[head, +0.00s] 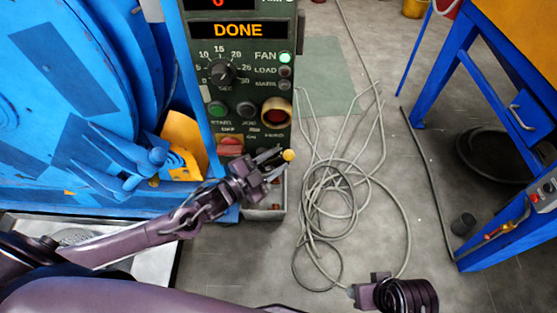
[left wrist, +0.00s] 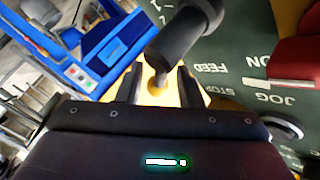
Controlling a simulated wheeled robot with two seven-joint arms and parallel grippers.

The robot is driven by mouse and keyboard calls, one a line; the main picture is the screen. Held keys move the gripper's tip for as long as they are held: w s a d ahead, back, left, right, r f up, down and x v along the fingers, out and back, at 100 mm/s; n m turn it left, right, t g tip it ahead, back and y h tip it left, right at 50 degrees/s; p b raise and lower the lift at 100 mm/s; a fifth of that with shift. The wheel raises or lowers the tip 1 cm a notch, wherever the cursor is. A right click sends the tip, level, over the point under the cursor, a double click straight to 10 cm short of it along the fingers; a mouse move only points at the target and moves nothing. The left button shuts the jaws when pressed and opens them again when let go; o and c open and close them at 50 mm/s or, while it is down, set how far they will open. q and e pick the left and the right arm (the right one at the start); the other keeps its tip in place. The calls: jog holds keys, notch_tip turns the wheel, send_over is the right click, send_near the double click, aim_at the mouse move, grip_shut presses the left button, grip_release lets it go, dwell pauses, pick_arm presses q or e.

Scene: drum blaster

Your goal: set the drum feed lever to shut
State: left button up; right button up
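The green control box (head: 236,125) shows DONE on its display. My left gripper (head: 272,165) is at its lower front, with its fingers apart. A yellow ball knob (head: 288,155), which looks like the lever's end, shows at the fingertips. In the left wrist view, a dark round rod (left wrist: 183,42) runs down toward the space between the open fingers (left wrist: 160,88), with yellow at its lower end. Contact with the fingers cannot be told. The FEED and STOP lettering shows beside the rod. The lever's base and exact setting are hidden.
A big blue drum machine (head: 60,90) stands at the left, close to the box. Loose grey cable (head: 335,195) lies coiled on the floor right of the box. A blue bench (head: 480,110) stands at the right. Floor between them is partly clear.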

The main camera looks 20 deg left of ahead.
pick_arm(q)
jog(key=shift+w+d, duration=0.4)
jog(key=shift+w, duration=0.1)
grip_shut()
